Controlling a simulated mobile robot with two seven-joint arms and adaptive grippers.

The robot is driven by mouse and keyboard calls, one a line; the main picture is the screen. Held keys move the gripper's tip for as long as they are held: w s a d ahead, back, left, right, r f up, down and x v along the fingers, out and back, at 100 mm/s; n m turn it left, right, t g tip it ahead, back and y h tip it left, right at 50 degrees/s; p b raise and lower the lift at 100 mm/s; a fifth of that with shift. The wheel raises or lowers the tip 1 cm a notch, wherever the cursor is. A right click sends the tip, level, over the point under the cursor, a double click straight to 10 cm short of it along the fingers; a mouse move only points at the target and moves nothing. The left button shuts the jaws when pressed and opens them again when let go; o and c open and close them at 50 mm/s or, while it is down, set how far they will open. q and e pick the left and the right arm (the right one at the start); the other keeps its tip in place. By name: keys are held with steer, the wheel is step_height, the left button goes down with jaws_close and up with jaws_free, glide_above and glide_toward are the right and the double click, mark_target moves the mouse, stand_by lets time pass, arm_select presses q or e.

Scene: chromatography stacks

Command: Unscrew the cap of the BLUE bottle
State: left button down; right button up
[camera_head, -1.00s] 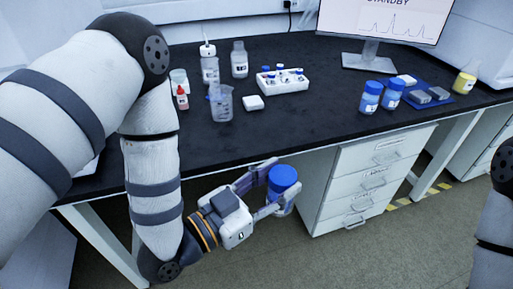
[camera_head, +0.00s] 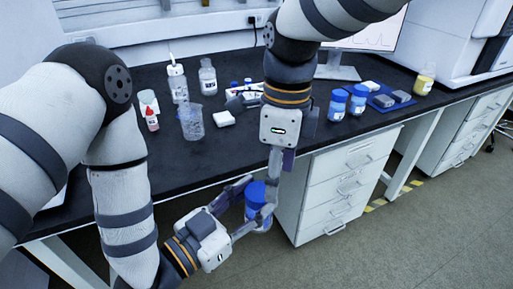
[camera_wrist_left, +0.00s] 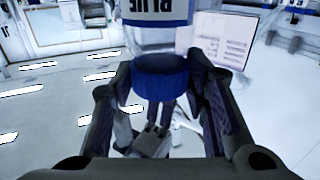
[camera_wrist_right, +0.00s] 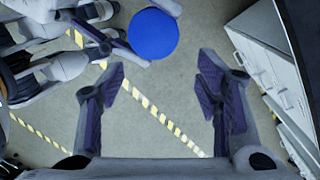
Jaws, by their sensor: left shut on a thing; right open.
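The BLUE bottle (camera_wrist_left: 160,42) is clear, with a label reading BLUE and a blue cap (camera_wrist_right: 153,34). In the head view, the bottle (camera_head: 257,214) is held off the table, in front of its front edge. My left gripper (camera_head: 252,206) is shut on it, with a finger on each side; the left wrist view shows the cap (camera_wrist_left: 160,76) between the fingers. My right gripper (camera_head: 276,178) points down beside the bottle. In the right wrist view it (camera_wrist_right: 163,95) is open and empty, with the cap beyond the fingertips and not between them.
Two blue-capped bottles (camera_head: 337,106) stand to the right. A drawer cabinet (camera_head: 325,192) is close to my right gripper.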

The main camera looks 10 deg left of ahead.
mark_target(256, 189)
steer(key=shift+m, duration=0.5)
steer(key=a+r, duration=0.1)
steer(key=r, duration=0.1)
steer(key=a+r, duration=0.1)
steer(key=r, duration=0.1)
steer(key=shift+s+a+r, duration=0.1)
steer(key=shift+s+a, duration=0.05)
steer(key=shift+a, duration=0.2)
steer(key=shift+a+t, duration=0.3)
steer(key=shift+a, duration=0.1)
step_height(256, 189, down, 8)
steer(key=shift+r, duration=0.15)
steer(key=c, duration=1.2)
steer(key=o, duration=1.3)
steer(key=shift+r, duration=0.15)
